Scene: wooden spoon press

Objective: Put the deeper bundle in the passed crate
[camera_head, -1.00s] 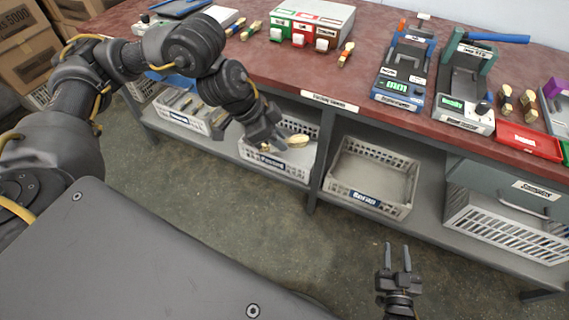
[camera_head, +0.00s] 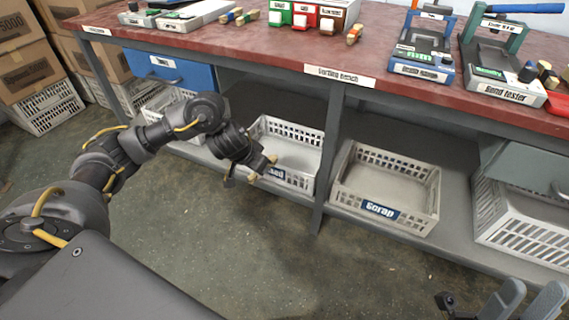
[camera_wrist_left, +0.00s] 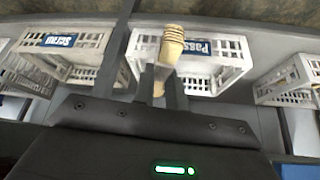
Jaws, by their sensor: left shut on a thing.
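My left gripper (camera_head: 258,168) hangs at the front left of the passed crate (camera_head: 308,135), a white slatted crate with a partly hidden blue label. In the left wrist view its fingers (camera_wrist_left: 162,88) are shut on a tan wooden bundle (camera_wrist_left: 172,43), which shows a stack of layered ends. There the bundle overlaps the left front of the passed crate (camera_wrist_left: 236,50). In the head view only small tan bits show at the gripper, so the bundle's height above the crate is unclear. My right gripper (camera_head: 522,302) is open and empty at the bottom right.
The scrap crate (camera_head: 430,205) stands to the right on the same shelf, beyond a grey bench leg (camera_head: 328,150). The red bench top (camera_head: 250,42) overhangs the crates. A blue drawer unit (camera_head: 165,68) is at the left. The floor in front is clear.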

